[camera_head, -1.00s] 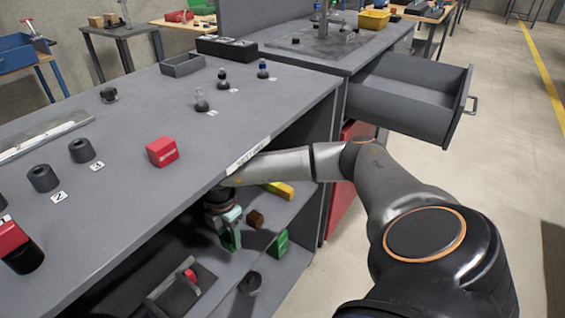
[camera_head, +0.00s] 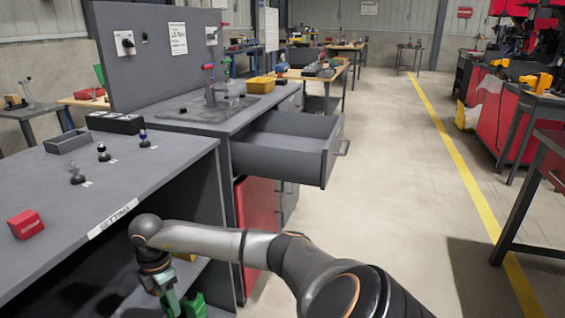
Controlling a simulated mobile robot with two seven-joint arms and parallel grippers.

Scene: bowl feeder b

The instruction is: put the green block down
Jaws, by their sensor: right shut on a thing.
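My right gripper (camera_head: 163,287) reaches down at the lower left, at the open front of the grey bench. It is shut on a green block (camera_head: 171,304), which hangs below it in front of the lower shelf. A second green piece (camera_head: 195,306) is just to the right, on the shelf. The picture's bottom edge cuts off the lower parts, so I cannot tell whether the held block touches the shelf. My left gripper is not in view.
The bench top (camera_head: 150,175) carries a red block (camera_head: 26,224), small knobbed pieces (camera_head: 103,153) and a grey tray (camera_head: 68,142). An open drawer (camera_head: 285,150) juts out beyond my forearm. The floor on the right is clear up to a table.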

